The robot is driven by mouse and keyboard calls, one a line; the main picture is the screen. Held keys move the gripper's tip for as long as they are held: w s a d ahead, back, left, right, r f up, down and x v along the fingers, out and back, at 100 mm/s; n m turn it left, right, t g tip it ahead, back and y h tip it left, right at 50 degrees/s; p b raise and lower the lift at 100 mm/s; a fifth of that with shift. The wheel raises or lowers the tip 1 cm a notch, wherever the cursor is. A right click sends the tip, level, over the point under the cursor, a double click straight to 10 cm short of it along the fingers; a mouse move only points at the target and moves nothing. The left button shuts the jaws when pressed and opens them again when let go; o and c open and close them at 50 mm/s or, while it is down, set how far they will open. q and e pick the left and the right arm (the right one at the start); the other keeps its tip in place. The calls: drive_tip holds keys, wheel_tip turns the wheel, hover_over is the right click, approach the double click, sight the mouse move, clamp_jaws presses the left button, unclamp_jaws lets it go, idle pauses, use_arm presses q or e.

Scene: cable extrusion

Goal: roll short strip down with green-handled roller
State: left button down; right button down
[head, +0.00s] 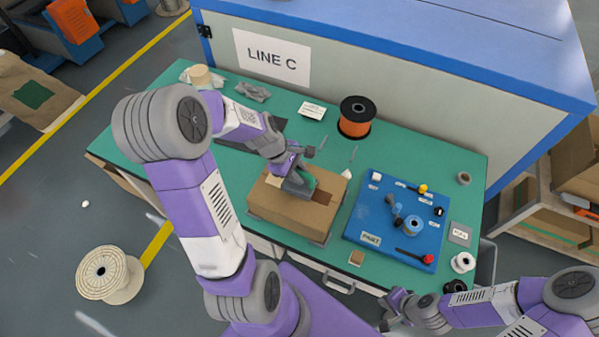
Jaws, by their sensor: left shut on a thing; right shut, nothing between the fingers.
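A cardboard box (290,214) stands on the green table near its front edge. My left gripper (301,186) is over the top of the box and shut on the green-handled roller (309,181), whose green part shows between the fingers. A brown strip (323,198) lies on the box top just right of the gripper, and a tan patch shows at its left. The roller's lower part is hidden by the gripper, so I cannot tell whether it touches the strip. My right gripper (391,308) is shut and empty, low at the table's front edge.
A blue board (362,226) with small tools, including a red-handled one (414,257), lies right of the box. An orange cable spool (356,117) stands behind. A white spool (462,262) sits at the right edge. The back wall bears a LINE C sign (271,59).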

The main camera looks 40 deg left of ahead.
use_arm(q)
drive_tip(key=shift+s+a, duration=0.25)
drive_tip(key=shift+a, duration=0.65)
drive_tip(key=shift+s+a, duration=0.25)
drive_tip(key=shift+a, duration=0.65)
drive_tip(key=shift+r, duration=0.1)
drive_tip(key=shift+s+a+f, duration=0.15)
drive_tip(key=shift+a, duration=0.65)
drive_tip(key=shift+s+a+f, duration=0.1)
drive_tip(key=shift+s+a, duration=0.05)
drive_tip(key=shift+a, duration=0.6)
drive_tip(key=shift+s+a, duration=0.15)
drive_tip(key=shift+f, duration=0.1)
drive_tip(key=shift+s+a+r, duration=0.1)
drive_tip(key=shift+s+a, duration=0.15)
drive_tip(key=shift+a, duration=0.65)
drive_tip(key=shift+s+a+r, duration=0.1)
drive_tip(key=shift+s+a, duration=0.1)
drive_tip(key=shift+a, duration=0.7)
wheel_tip(320, 180, up, 9)
drive_tip(key=p, duration=0.8)
drive_tip(key=shift+w+r, duration=0.1)
drive_tip(key=shift+w, duration=0.05)
